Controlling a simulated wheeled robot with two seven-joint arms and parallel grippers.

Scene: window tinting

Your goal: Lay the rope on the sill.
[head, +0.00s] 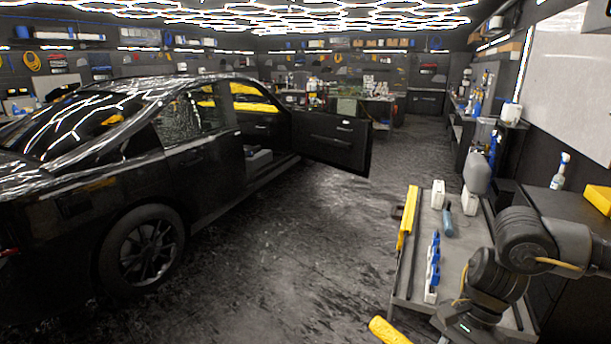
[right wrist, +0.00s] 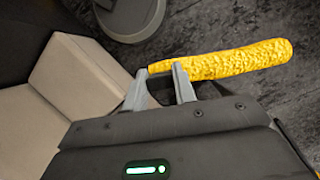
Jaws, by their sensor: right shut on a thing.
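A thick yellow rope (right wrist: 225,62) with a rough, towel-like surface is in the jaws of my right gripper (right wrist: 160,72), held near one end. The rest of it sticks out to the right over the dark floor in the right wrist view. In the head view a piece of the rope (head: 386,331) shows at the bottom edge, left of my right arm; the fingers are out of frame there. A black car stands at left with its front door open; its door sill (head: 250,190) runs along the bottom of the opening, well away from the rope. My left gripper is not in view.
A grey cart (head: 455,262) at right carries white bottles, a blue-and-white rack and a yellow cloth on its left edge. The open car door (head: 335,140) juts into the room. Dark floor (head: 290,250) between car and cart is clear.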

